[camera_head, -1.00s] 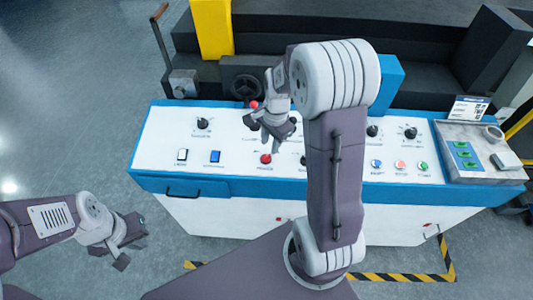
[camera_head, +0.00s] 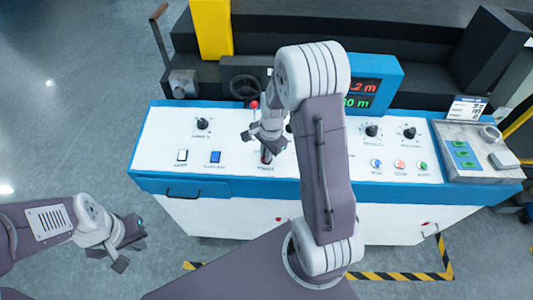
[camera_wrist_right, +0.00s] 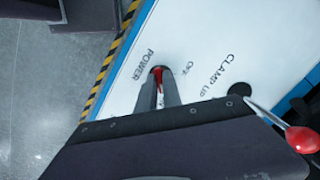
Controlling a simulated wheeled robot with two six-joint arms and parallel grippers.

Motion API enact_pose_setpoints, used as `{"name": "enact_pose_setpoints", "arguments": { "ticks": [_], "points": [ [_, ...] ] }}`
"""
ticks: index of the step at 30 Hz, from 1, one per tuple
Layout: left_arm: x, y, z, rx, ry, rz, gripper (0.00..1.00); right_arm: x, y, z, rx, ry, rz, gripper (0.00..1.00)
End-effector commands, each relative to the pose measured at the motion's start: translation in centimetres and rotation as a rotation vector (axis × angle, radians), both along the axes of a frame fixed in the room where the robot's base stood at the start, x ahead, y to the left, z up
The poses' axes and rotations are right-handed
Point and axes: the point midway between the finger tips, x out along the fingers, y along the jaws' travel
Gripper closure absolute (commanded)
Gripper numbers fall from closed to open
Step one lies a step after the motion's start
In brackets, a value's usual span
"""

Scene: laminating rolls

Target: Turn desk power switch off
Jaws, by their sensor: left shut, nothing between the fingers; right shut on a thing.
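The red power switch (camera_wrist_right: 158,76) sits on the white panel of the desk (camera_head: 160,135), beside the printed word POWER, with OFF printed on its other side. My right gripper (camera_wrist_right: 158,92) is shut on the switch, its fingers pointing down at the panel and hiding part of it. In the head view the right gripper (camera_head: 266,154) covers the switch at the panel's front middle. My left gripper (camera_head: 120,250) is shut and empty, low at the left, over the floor and away from the desk.
A lever with a red ball (camera_wrist_right: 302,139) stands near the CLAMP UP label, close to my right gripper. A blue rocker switch (camera_head: 215,156), a dark knob (camera_head: 203,123) and coloured buttons (camera_head: 400,163) are on the panel. A digital display (camera_head: 362,90) stands behind.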

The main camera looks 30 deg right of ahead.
Motion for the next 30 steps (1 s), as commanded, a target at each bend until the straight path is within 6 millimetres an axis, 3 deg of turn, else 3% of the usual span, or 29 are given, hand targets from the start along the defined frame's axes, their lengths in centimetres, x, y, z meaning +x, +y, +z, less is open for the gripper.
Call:
{"name": "enact_pose_setpoints", "arguments": {
  "ticks": [11, 30],
  "points": [
    [0.0, 0.0, 0.8, 0.0, 0.0, 0.0, 1.0, 0.2, -0.1, 0.2, -0.023, 0.011, 0.142, 1.0],
    [0.0, 0.0, 2.8, 0.0, 0.0, 0.0, 1.0, 0.4, 0.0, 0.3, -0.113, 0.063, 0.73, 1.0]
  ]
}}
